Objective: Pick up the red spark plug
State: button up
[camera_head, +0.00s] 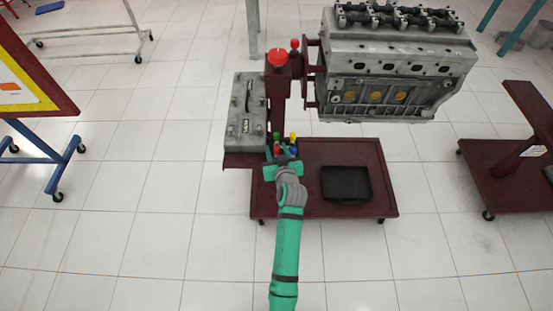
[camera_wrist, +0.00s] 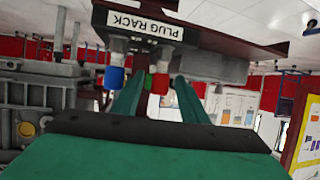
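The plug rack (camera_wrist: 190,35) with its "PLUG RACK" label shows upside down in the wrist view. The red spark plug (camera_wrist: 160,84) stands in it, its red cap between the two fingers of my gripper (camera_wrist: 160,82). Gaps seem to show beside the cap, so the fingers look open around or just before it; I cannot tell contact. A green-capped plug (camera_wrist: 149,80) is partly hidden behind the left finger. A blue-capped plug (camera_wrist: 114,78) is just left of that finger. In the head view my gripper (camera_head: 283,158) is at the rack, hiding part of the plugs.
Green (camera_head: 276,136), yellow (camera_head: 292,137) and blue (camera_head: 294,149) caps stand close together in the head view. A grey metal part (camera_head: 245,115) lies left of the stand post, and an engine block (camera_head: 395,75) hangs right. A black tray (camera_head: 345,184) sits on the dark red base (camera_head: 310,152).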

grip_shut()
jog(key=shift+r, duration=0.1)
